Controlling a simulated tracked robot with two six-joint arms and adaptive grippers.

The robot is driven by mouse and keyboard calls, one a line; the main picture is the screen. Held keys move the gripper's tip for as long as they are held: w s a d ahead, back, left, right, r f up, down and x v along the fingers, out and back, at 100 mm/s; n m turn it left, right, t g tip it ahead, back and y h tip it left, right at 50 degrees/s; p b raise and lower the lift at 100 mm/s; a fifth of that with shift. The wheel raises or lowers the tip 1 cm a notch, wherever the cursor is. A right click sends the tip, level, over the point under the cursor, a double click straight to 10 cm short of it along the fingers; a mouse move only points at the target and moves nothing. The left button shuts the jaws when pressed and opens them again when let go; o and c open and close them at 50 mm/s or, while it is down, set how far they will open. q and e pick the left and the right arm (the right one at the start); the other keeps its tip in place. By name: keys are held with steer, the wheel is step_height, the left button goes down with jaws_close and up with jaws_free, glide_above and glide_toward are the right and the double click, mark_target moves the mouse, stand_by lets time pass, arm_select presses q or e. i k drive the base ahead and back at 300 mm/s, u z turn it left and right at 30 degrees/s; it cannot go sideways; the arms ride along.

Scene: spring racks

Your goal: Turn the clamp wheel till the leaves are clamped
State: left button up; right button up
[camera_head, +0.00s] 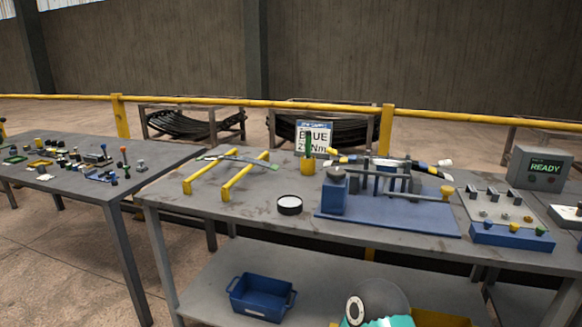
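A blue clamping fixture (390,222) stands on the grey workbench, right of centre. It has a blue block with a round dark top (336,174) at its left end, grey upright posts, and a long bar with a yellow knob (447,191) at the right. I cannot tell for sure which round part is the clamp wheel. Dark leaves with yellow bands (428,168) lie across the posts; whether they are pressed together is too small to tell. Neither of my grippers shows in the head view.
A black-rimmed round dish (289,205), a sign (314,138), a switch panel (510,235) and a READY display (540,168) stand around the fixture. A blue bin (262,297) sits below.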

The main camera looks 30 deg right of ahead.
mark_target(336, 173)
steer(key=z, duration=0.05)
steer(key=i, duration=0.9)
steer(key=z, duration=0.4)
